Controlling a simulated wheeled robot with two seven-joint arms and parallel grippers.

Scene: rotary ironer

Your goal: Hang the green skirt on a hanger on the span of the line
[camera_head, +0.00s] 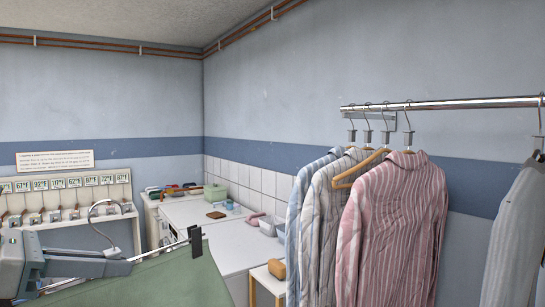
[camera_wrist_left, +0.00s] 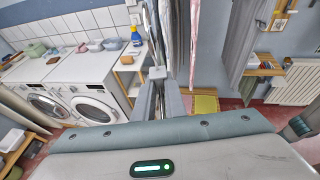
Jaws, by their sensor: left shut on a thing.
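The green skirt (camera_head: 178,282) hangs from a hanger (camera_head: 104,210) at the lower left of the head view. The hanger's wire hook curves up above my left gripper, and a dark clip (camera_head: 195,241) holds the skirt's right top corner. My left gripper (camera_head: 117,262) is shut on the hanger below the hook. In the left wrist view my left gripper (camera_wrist_left: 160,92) points away with its fingers together. The line is a chrome rail (camera_head: 462,103) at the upper right, apart from the hanger. My right gripper is in neither view.
Striped shirts, the nearest a pink one (camera_head: 398,225), hang on the rail's left part. A grey garment (camera_head: 514,240) hangs at the right edge. Bare rail lies between them. White washing machines (camera_wrist_left: 93,105) and a tagged rack (camera_head: 68,185) stand along the walls.

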